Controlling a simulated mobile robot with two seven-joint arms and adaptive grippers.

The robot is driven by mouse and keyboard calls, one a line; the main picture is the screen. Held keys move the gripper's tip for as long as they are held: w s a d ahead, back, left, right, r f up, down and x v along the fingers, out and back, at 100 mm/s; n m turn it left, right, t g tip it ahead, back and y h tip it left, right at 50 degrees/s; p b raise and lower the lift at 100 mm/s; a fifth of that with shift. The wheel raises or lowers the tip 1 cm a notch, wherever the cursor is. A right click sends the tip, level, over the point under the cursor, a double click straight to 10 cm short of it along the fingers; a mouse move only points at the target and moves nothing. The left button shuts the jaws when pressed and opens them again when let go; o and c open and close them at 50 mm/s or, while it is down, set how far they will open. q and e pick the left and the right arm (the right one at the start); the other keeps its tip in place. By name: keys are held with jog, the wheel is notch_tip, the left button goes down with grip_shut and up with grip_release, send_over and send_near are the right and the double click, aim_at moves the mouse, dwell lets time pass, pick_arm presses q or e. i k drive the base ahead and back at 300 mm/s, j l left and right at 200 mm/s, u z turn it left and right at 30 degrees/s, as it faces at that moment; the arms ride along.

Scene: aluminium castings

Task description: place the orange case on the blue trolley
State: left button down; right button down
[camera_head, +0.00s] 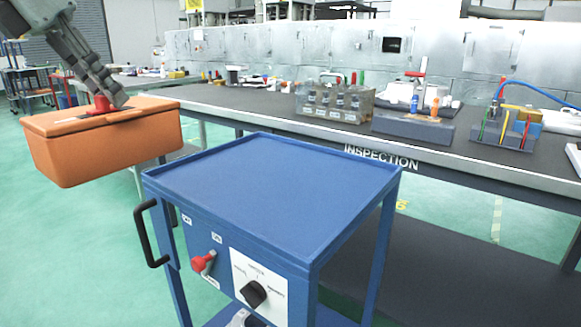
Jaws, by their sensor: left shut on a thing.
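The orange case (108,146) hangs in the air at the left, tilted a little. My left gripper (104,103) comes down from the upper left and is shut on the red handle on its lid. The blue trolley (318,255) stands in the middle foreground. Its flat top with a low raised rim is empty. My right gripper is not in view.
A long inspection bench (240,101) runs behind the trolley, bearing a clear box (335,102), a grey tool block (413,128) and a pen holder (505,128). A black handle (146,235) sticks out from the trolley's left side. Green floor (60,250) is clear at left.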

aim_at(264, 188)
jog(key=i+l+u, duration=0.1)
jog(key=i+l, duration=0.3)
jog(key=l+u, duration=0.65)
jog(key=i+j, duration=0.05)
jog(key=j, duration=0.05)
